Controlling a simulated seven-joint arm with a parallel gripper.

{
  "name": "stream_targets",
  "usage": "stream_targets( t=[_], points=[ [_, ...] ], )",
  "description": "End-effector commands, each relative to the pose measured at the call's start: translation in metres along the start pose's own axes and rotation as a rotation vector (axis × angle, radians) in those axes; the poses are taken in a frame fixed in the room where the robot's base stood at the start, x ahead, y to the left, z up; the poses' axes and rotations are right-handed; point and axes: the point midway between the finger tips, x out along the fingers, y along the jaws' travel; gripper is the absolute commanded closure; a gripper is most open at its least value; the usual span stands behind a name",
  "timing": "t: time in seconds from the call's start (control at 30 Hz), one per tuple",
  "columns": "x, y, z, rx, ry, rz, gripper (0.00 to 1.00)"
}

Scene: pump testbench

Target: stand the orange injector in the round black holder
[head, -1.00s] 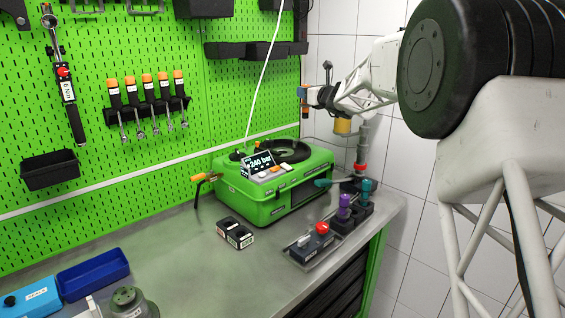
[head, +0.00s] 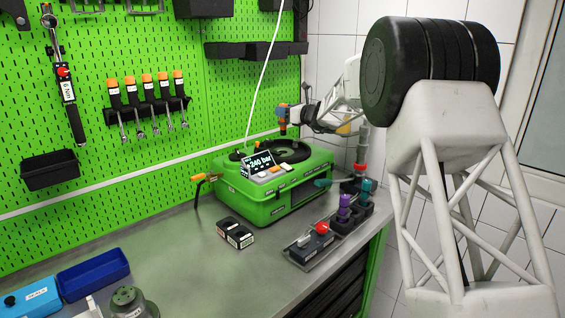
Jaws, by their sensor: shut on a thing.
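My gripper (head: 287,112), small and far off in the head view, is shut on the orange injector (head: 283,127). The injector is upright, with its orange part hanging below the fingers, and is partly hidden by them. It is in the air above the back of the green testbench unit (head: 290,207). A round black recess (head: 293,152) lies in that unit's top, below the gripper. I cannot tell for sure whether this recess is the round black holder. Black holders at the bench's right carry a purple piece (head: 344,207) and a teal piece (head: 366,188).
The unit has a tilted display (head: 259,162) reading 240 bar. A red-knobbed piece (head: 322,228) sits on the right rail. A dark blue tray (head: 93,276) lies at front left. The bench middle is clear.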

Motion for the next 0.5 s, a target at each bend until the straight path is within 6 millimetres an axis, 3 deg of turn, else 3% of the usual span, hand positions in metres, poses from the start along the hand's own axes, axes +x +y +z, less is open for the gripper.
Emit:
stream_targets(
  t=[0.5],
  points=[
    [0.0037,0.0015,-0.0036,0.001,-0.001,0.016,1.0]
  ],
)
